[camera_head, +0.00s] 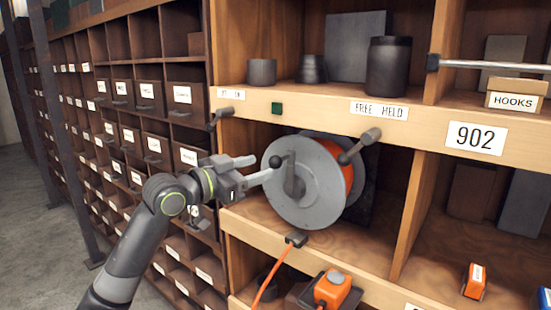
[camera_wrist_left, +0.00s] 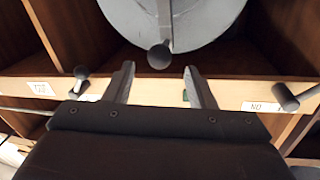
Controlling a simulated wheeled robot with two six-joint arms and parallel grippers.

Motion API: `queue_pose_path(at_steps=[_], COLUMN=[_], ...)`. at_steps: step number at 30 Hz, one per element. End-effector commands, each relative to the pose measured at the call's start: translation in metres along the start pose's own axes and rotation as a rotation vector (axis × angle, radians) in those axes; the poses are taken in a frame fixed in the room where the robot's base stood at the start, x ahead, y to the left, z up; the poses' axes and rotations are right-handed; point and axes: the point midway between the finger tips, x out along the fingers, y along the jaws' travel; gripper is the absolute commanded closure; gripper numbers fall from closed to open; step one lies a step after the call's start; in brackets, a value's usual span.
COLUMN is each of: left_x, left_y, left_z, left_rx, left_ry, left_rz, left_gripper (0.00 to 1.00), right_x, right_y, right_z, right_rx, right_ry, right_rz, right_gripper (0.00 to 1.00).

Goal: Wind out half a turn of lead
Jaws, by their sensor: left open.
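A grey cable reel (camera_head: 312,205) with orange lead (camera_head: 341,160) wound behind its front disc stands in a shelf bay. A crank arm (camera_head: 294,180) at its middle ends in a dark round knob (camera_head: 275,161), up and to the left. My left gripper (camera_head: 262,168) is open at the reel's left side. In the left wrist view the knob (camera_wrist_left: 159,56) shows between and slightly beyond the parted fingertips (camera_wrist_left: 159,72); contact cannot be told. An orange lead end (camera_head: 271,274) hangs below a dark guide (camera_head: 296,238) on the shelf edge. My right gripper is out of view.
An orange box (camera_head: 332,290) sits below. Dark pots (camera_head: 388,66) stand above. Labelled drawers (camera_head: 150,98) fill the left; open floor (camera_head: 25,230) lies beyond.

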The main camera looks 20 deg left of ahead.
Motion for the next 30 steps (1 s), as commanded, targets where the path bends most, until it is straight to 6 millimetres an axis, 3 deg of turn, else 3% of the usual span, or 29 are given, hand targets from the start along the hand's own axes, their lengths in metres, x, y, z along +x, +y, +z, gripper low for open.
queue_pose_path(at_steps=[12,24,30], left_x=[0.056,0.064,0.064], left_y=[0.0,0.0,0.0], left_z=[-0.002,0.0,0.0], left_rx=[-0.001,0.002,0.001], left_ry=[0.001,-0.001,-0.001], left_rz=[0.001,0.0,0.0], left_gripper=[0.5,0.5,0.73], right_x=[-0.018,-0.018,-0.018], right_y=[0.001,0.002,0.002], right_z=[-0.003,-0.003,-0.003], right_rx=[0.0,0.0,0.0], right_ry=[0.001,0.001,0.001], right_rz=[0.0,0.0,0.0], right_gripper=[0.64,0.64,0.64])
